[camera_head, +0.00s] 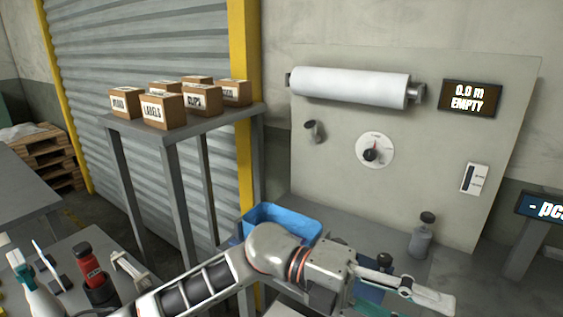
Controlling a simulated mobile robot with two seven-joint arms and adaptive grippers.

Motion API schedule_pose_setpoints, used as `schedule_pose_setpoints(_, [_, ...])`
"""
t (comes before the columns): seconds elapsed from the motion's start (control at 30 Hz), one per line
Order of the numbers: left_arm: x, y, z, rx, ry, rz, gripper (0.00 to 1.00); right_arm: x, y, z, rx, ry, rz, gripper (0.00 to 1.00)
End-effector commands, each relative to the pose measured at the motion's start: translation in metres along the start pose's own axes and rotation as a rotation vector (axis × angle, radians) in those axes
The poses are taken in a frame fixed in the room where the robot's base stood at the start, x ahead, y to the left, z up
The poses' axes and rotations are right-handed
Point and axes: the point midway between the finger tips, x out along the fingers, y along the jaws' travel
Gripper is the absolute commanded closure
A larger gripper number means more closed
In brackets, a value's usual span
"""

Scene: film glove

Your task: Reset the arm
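One arm of mine comes in from the lower left and reaches right along the bottom edge; I take it as my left arm. Its gripper (408,292) is low, in front of the grey bench under the wall panel. Pale finger parts and a greenish edge show at its tip, but I cannot tell whether it is open or shut, or whether it holds anything. No second gripper is in view.
A white film roll (350,86), a dial (374,150) and a display reading "0.0 m EMPTY" (470,97) are on the panel. A blue bin (283,217) and grey bottle (421,240) stand near the arm. Labelled boxes (163,110) sit on a stand. A red bottle (88,264) is lower left.

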Motion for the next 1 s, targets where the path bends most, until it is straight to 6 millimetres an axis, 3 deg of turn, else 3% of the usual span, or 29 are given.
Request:
schedule_pose_setpoints(0.13, [-0.021,-0.019,0.020,-0.101,-0.183,-0.276,0.59,0.000,0.000,0.001,0.000,-0.001,0.000,0.60])
schedule_pose_setpoints(0.23, [-0.049,-0.021,0.037,-0.181,-0.327,-0.437,0.59,0.000,0.000,0.000,0.000,-0.001,0.000,0.60])
schedule_pose_setpoints(0.37, [-0.098,-0.004,0.057,-0.304,-0.530,-0.621,0.59,0.000,0.000,0.000,0.000,0.000,0.000,0.60])
schedule_pose_setpoints(0.43, [-0.129,0.014,0.064,-0.379,-0.646,-0.705,0.59,0.000,0.000,-0.001,0.000,0.001,0.000,0.60])
schedule_pose_setpoints(0.57, [-0.186,0.064,0.066,-0.534,-0.869,-0.835,0.59,0.000,0.000,-0.002,0.000,0.003,0.000,0.60])
schedule_pose_setpoints(0.67, [-0.229,0.116,0.054,-0.665,-1.044,-0.911,0.59,0.000,0.000,-0.003,0.000,0.005,0.001,0.60])
schedule_pose_setpoints(0.87, [-0.293,0.222,0.003,-0.921,-1.351,-0.990,0.59,0.000,0.000,-0.004,0.000,0.006,0.001,0.60])
schedule_pose_setpoints(1.0, [-0.321,0.294,-0.054,-1.103,-1.544,-1.004,0.59,0.000,0.000,-0.004,0.000,0.006,0.001,0.60])
